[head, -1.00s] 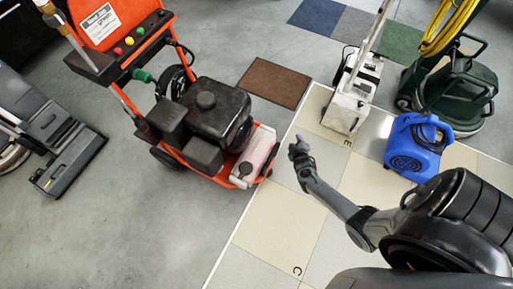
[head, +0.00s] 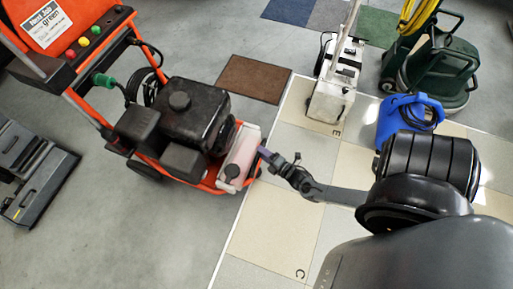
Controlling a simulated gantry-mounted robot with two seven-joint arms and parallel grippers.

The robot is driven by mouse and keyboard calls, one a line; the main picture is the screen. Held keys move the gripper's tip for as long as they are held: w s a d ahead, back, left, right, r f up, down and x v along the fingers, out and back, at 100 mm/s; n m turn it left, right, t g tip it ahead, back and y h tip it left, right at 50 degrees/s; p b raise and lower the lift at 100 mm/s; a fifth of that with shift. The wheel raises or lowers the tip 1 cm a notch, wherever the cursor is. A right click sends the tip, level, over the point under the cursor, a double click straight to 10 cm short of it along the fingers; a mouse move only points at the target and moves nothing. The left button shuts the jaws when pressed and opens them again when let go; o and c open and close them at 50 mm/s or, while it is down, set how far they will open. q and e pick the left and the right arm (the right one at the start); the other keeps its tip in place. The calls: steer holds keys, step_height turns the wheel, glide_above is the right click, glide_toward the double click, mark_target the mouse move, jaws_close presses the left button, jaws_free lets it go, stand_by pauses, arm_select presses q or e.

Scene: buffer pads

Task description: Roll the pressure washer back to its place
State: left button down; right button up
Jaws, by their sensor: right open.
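The pressure washer (head: 178,105) stands upright on the grey floor at the upper left. It has an orange frame, a black engine, a pale tank at its right end and a handle panel at the far left. My right gripper (head: 267,153) is open at the washer's right end, beside the pale tank and the orange frame edge. I cannot tell whether it touches the frame. My left gripper is out of view.
Brown (head: 252,79), blue (head: 290,9), grey (head: 332,13) and green (head: 376,27) floor pads lie at the back. A white machine (head: 335,85), a blue blower (head: 394,119) and a dark green machine (head: 440,70) stand right. A grey cleaner (head: 38,180) stands left. Grey floor at lower left is clear.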

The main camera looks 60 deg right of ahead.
steer(key=b+x, duration=0.1)
steer(key=x, duration=0.2)
steer(key=shift+w+d+f, duration=0.15)
steer(key=shift+w, duration=0.05)
steer(key=shift+w+b, duration=0.3)
steer(key=shift+w, duration=0.15)
steer(key=shift+c, duration=0.4)
jaws_close()
